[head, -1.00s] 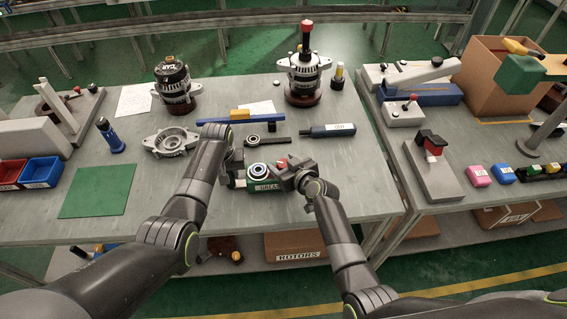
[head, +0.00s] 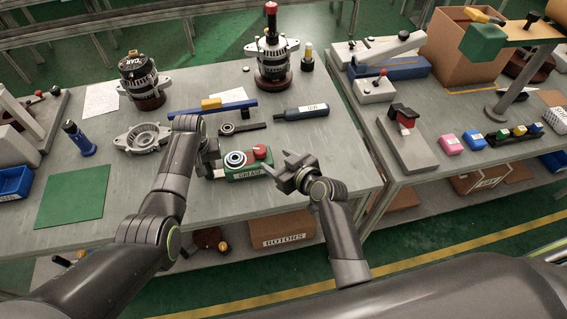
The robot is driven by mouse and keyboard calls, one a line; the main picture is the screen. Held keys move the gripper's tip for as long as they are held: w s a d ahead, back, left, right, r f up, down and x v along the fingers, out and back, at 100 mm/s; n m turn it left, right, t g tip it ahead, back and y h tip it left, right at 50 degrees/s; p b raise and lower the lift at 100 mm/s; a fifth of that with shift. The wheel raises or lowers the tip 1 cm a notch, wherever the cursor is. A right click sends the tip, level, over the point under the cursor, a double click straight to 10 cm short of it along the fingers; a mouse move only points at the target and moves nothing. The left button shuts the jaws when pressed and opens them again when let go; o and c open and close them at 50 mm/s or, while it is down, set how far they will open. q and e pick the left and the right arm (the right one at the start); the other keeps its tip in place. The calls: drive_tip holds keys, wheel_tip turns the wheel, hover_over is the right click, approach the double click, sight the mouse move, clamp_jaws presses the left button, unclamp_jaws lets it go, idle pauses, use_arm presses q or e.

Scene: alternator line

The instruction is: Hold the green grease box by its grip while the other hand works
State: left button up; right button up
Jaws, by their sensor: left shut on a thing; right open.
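The green grease box (head: 248,173) sits on the grey table near its front edge, with its label facing me. A ringed, bearing-like part (head: 236,159) and a red knob (head: 260,152) show on its top. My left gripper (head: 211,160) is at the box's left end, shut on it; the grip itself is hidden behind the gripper. My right gripper (head: 284,172) is open and empty, just right of the box and apart from it.
An alternator housing (head: 143,138) is at left, with two alternators at the back. A green mat (head: 70,195) lies front left.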

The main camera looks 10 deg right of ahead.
sight(260, 149)
drive_tip(key=shift+v, duration=1.05)
drive_tip(key=w+a+n+g, duration=0.1)
drive_tip(key=w, duration=0.1)
drive_tip(key=w+a+g, duration=0.1)
drive_tip(key=w+a, duration=0.1)
drive_tip(key=w+a+n+g, duration=0.1)
drive_tip(key=w+a, duration=0.1)
drive_tip(key=shift+w+f+n+g+y, duration=0.3)
drive_tip(key=shift+w, duration=0.1)
drive_tip(key=w+a+g, duration=0.1)
drive_tip(key=w+a+r+g+h, duration=0.1)
drive_tip(key=w+g, duration=0.1)
drive_tip(key=shift+r+n, duration=0.1)
drive_tip(key=shift+n, duration=0.2)
wheel_tip(260, 149, up, 8)
drive_tip(key=d+m+g+h, duration=0.2)
drive_tip(key=m+g+h, duration=0.1)
drive_tip(key=g+h, duration=0.2)
wheel_tip(260, 149, down, 12)
drive_tip(key=shift+d+r, duration=0.1)
drive_tip(key=shift+r, duration=0.05)
drive_tip(key=c, duration=1)
